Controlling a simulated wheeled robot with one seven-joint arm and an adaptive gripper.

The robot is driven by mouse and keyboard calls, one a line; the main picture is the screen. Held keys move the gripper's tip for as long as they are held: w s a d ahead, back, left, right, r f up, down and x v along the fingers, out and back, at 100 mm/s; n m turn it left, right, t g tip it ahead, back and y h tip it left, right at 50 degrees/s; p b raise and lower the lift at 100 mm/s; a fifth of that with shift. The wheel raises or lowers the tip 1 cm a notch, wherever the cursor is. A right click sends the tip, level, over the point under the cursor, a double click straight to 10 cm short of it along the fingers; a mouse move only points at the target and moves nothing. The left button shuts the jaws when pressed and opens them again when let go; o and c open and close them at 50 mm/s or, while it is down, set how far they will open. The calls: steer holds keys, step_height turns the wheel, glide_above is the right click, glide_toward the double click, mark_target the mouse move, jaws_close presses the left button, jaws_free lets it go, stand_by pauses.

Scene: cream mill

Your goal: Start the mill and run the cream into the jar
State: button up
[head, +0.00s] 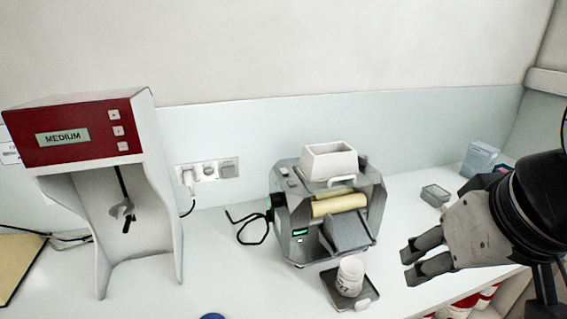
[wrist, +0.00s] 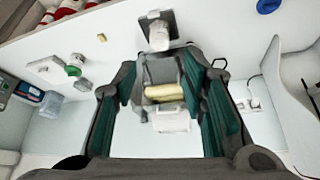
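The mill (head: 294,210) is a grey machine with pale rollers (head: 340,204), a white hopper (head: 330,160) on top and a sloping grey chute (head: 346,233) in front. A small display (head: 300,232) on its front glows green. A white jar (head: 349,275) stands upright on a dark tray (head: 371,294) below the chute; its contents cannot be made out. My gripper (head: 407,265) is open and empty, right of the jar and apart from it. In the wrist view the open fingers (wrist: 160,110) frame the mill's rollers (wrist: 164,92), with the jar (wrist: 158,36) beyond.
A red and white mixer (head: 80,130) reading MEDIUM stands at left. Wall sockets (head: 208,172) and a black cable lie between it and the mill. A small grey basket (head: 435,194) and clear bluish box (head: 479,158) are at back right. The counter before the mixer is largely clear.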

jaws_close()
steer(key=shift+w, duration=0.1)
stand_by(1.0)
